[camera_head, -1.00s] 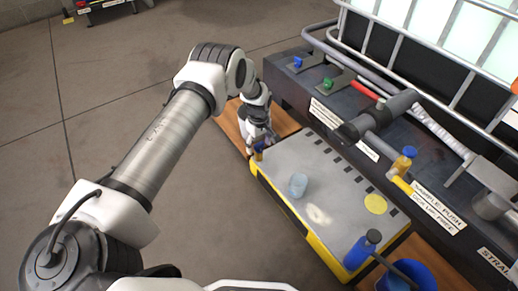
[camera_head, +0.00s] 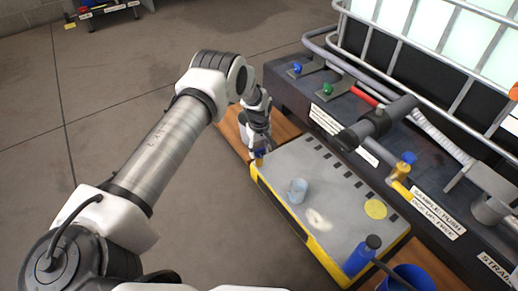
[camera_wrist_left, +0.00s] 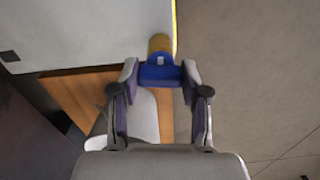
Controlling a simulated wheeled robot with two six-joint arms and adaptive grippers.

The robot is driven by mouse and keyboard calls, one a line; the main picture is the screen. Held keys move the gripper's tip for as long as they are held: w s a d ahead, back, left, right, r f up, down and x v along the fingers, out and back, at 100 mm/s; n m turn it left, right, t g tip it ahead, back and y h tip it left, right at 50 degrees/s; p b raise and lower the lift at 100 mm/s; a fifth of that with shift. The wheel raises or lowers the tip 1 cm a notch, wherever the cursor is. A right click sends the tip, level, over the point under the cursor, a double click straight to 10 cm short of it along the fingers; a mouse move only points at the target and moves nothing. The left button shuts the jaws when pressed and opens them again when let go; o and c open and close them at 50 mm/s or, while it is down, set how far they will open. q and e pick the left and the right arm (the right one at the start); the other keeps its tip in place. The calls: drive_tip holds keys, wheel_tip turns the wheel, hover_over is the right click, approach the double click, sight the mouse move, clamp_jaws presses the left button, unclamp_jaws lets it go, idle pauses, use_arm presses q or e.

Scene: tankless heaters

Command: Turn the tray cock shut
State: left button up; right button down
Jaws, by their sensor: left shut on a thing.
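The tray cock sits at the far left corner of the grey, yellow-edged tray (camera_head: 335,185). It has a brass body (camera_wrist_left: 160,44) and a blue handle (camera_wrist_left: 160,75). My left gripper (camera_head: 259,149) reaches down to it at the tray's end. In the left wrist view the fingers of this gripper (camera_wrist_left: 160,78) stand on both sides of the blue handle and are shut on it. In the head view the gripper hides much of the handle. The handle's exact angle is hard to tell. My right gripper is not in view.
A blue bucket (camera_head: 408,281) is at the near right. A dark bench with pipes and a blue-topped brass valve (camera_head: 403,166) runs along the right. The floor at left is clear.

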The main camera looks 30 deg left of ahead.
use_arm(q)
drive_tip(key=m, duration=0.3)
drive_tip(key=shift+p, duration=0.35)
drive_tip(key=m, duration=1.3)
drive_tip(key=shift+m, duration=0.3)
drive_tip(key=o, duration=1.1)
drive_tip(key=shift+o, duration=0.2)
